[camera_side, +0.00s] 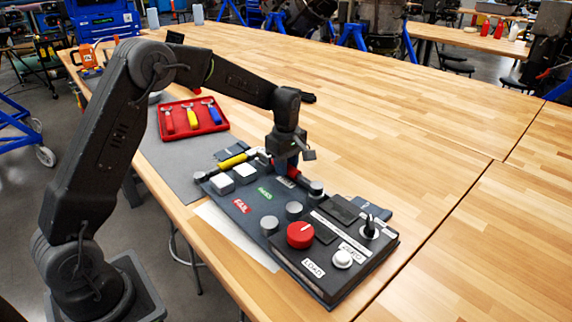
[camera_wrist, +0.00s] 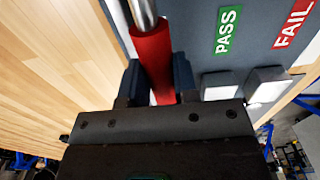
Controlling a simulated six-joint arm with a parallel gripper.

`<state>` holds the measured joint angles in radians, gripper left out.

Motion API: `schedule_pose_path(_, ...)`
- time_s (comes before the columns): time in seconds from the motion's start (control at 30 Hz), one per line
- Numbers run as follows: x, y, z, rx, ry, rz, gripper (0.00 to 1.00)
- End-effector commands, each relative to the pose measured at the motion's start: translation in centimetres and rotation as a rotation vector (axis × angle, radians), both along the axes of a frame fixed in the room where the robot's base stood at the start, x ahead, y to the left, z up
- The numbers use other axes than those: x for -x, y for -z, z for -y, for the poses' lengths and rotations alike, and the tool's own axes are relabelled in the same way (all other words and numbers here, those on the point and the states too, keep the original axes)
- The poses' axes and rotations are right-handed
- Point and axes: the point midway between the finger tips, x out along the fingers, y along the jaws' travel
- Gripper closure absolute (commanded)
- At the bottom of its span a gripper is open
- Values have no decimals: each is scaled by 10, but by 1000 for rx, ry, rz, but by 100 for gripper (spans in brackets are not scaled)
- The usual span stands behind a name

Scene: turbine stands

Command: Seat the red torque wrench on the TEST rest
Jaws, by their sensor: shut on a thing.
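My gripper (camera_side: 288,162) is shut on the red handle of the torque wrench (camera_side: 294,172), over the far edge of the dark board (camera_side: 268,222). In the wrist view the red handle (camera_wrist: 152,62) lies between my two fingers (camera_wrist: 157,82), with its silver shaft (camera_wrist: 143,12) running out at the top. A small white label (camera_side: 285,182) lies just in front of the gripper, too small to read surely. The TEST rest is not clearly seen. I cannot tell whether the wrench touches a rest or hangs just above it.
A yellow-handled tool (camera_side: 234,161) lies at the board's far left end. White blocks (camera_side: 245,173), grey posts (camera_side: 294,209) and a red knob (camera_side: 300,235) stand up from the board. A red tray (camera_side: 207,128) of coloured tools is behind. The wooden table at right is clear.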

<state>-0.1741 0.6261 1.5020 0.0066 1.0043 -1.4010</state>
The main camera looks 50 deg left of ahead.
Motion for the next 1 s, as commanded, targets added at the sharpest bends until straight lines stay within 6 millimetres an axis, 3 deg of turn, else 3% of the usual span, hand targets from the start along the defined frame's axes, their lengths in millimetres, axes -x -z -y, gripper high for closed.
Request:
schedule_pose_path(0.03,2,11,0,-1,1,-12,100)
schedule_pose_path(0.13,2,11,0,-2,1,-12,100)
schedule_pose_path(0.17,2,11,0,-2,2,-12,70)
schedule_pose_path(0.43,1,8,0,-1,1,-9,44)
schedule_pose_path(0.6,1,7,0,0,1,-8,43)
schedule_pose_path(0.7,1,8,0,0,1,-9,34)
schedule_pose_path(1.0,1,3,0,0,1,-7,34)
